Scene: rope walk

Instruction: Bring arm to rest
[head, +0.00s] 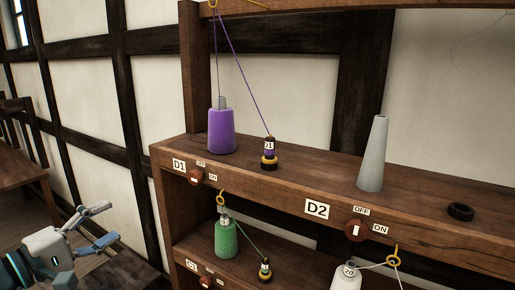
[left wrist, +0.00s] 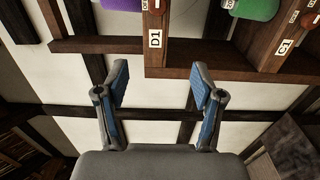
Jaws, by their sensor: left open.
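My left gripper (head: 106,224) is at the lower left of the head view, left of the wooden rack and apart from it. Its two fingers are spread and nothing is between them. In the left wrist view the open fingers (left wrist: 159,88) show in front of the white wall panels, with the rack's D1 end above. My right gripper is in neither view.
The wooden rack (head: 300,190) holds a purple spool (head: 221,131), a small D1 bobbin (head: 269,154), a bare grey cone (head: 373,154), a black ring (head: 461,211) and a green spool (head: 225,238). A table (head: 22,163) stands at the left. Threads run through the guides.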

